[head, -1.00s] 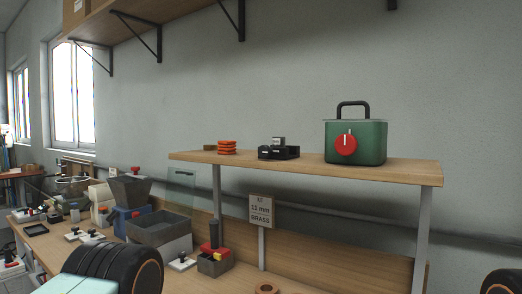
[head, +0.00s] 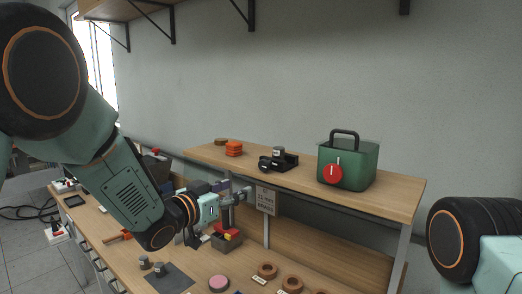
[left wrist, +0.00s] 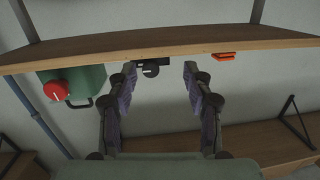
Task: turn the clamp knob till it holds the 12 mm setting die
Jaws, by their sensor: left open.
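A black clamp block (head: 285,162) stands on the raised wooden shelf, with a dark round knob (head: 264,163) at its left end. A grey cylindrical piece (head: 278,152) sits on top of it; I cannot tell its size or whether it is clamped. My left gripper (head: 246,193) is open and empty, in front of the shelf and below the clamp. In the left wrist view the picture is upside down; the knob (left wrist: 151,71) shows between and beyond the open fingers, apart from them. My right gripper is out of view.
On the shelf (head: 395,190) are a green box (head: 350,166) with a red dial, orange discs (head: 234,149) and a small brown piece (head: 221,142). A sign (head: 265,200) hangs under it. The bench holds rings (head: 267,270), a pink disc (head: 219,283) and a dark mat (head: 172,279).

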